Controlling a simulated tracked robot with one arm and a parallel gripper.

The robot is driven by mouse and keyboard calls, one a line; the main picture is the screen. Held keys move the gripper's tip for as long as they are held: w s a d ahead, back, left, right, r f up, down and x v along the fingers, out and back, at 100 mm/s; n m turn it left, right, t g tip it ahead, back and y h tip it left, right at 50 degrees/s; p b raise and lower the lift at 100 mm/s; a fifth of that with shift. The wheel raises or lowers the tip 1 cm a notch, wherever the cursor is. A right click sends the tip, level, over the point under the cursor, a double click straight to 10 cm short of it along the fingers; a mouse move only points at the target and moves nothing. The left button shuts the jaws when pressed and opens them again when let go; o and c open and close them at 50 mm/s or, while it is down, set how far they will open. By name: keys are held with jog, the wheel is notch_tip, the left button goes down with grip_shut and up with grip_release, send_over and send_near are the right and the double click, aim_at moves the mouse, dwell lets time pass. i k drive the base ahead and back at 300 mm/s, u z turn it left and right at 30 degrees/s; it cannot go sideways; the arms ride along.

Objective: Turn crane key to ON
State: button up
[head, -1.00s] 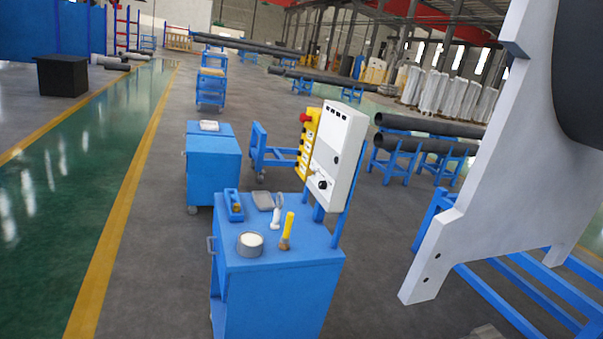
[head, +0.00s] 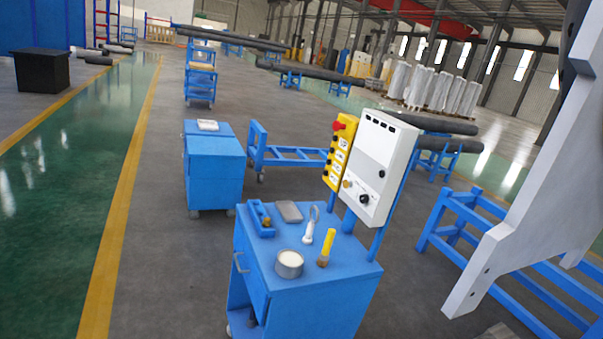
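A white control box (head: 377,165) stands on posts at the back right of a blue cart (head: 305,287). A round black knob (head: 364,199) sits low on its front, with a small brass-coloured part (head: 347,184) to its left. I cannot read any marking or the position of either. A yellow pendant (head: 339,153) with a red button on top hangs at the box's left side. My gripper is not in view; a pale grey plate with dark parts fills the right edge of the picture.
On the cart top lie a tin (head: 289,263), a yellow-handled brush (head: 326,248), a white-handled tool (head: 310,226), a grey pad (head: 289,211) and a blue tray (head: 261,219). Another blue cabinet (head: 214,172) stands behind. A blue frame (head: 470,225) is at right. The green lane at left is clear.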

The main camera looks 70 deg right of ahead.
aim_at(345, 183)
jog(key=z, duration=0.05)
jog(key=i, duration=2.65)
jog(key=z, duration=3.7)
jog(key=i, duration=1.05)
jog(key=u, duration=0.05)
